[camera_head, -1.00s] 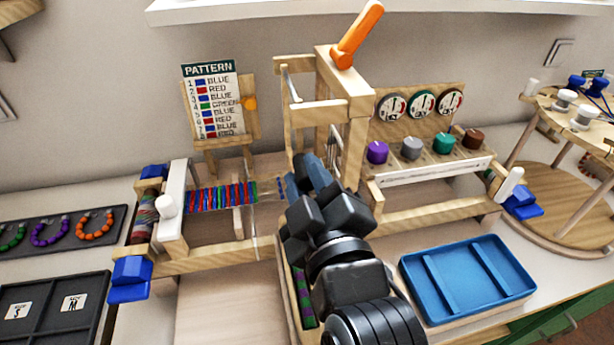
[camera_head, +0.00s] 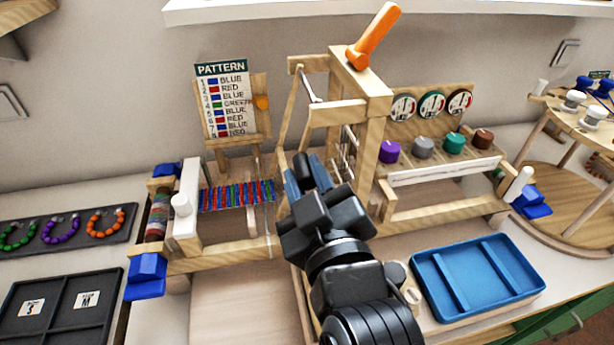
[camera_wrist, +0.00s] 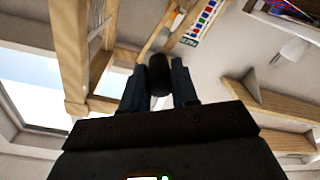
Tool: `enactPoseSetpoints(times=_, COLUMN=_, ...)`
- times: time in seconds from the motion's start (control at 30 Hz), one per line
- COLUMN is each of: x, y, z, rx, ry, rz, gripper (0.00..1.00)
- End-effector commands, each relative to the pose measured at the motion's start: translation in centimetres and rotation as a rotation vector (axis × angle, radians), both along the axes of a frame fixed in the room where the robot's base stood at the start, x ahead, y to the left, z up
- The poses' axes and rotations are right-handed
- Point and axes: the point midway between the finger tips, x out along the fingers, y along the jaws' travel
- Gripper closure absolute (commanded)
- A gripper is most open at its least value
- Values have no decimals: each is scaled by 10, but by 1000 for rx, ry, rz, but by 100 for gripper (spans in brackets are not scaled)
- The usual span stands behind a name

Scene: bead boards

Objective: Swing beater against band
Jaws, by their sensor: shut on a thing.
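The loom (camera_head: 215,247) is a light wooden frame with a tall upright post. Its band (camera_head: 237,197) is a strip of red, blue and green stripes at the left. The beater (camera_head: 288,115) is a thin wooden swing frame hanging from the loom's top, tilted with its lower end toward the band. My gripper (camera_head: 301,172) is at its lower end, just right of the band. In the wrist view, my gripper (camera_wrist: 160,85) is shut on a dark round handle (camera_wrist: 159,75). My arm hides the beater's lower part; contact with the band cannot be told.
A pattern card (camera_head: 226,103) stands behind the band. An orange lever (camera_head: 374,36) tops the post. Coloured knobs (camera_head: 422,147) stand in a rack at the right. A blue tray (camera_head: 480,312) lies front right. A dark sorting tray (camera_head: 62,325) lies front left.

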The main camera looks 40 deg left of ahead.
Motion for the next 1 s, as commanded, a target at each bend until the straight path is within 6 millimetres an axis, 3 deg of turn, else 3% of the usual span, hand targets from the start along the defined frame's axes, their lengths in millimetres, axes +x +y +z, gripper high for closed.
enactPoseSetpoints(times=0.4, x=0, y=0, z=2, rx=39, ry=44, rz=6, gripper=100)
enactPoseSetpoints(times=0.43, x=0, y=0, z=2, rx=39, ry=44, rz=6, gripper=68)
enactPoseSetpoints(times=0.6, x=0, y=-1, z=2, rx=38, ry=44, rz=4, gripper=52)
enactPoseSetpoints(times=0.67, x=1, y=-1, z=2, rx=38, ry=42, rz=3, gripper=46)
enactPoseSetpoints(times=1.0, x=-2, y=-7, z=0, rx=37, ry=44, rz=0, gripper=46)
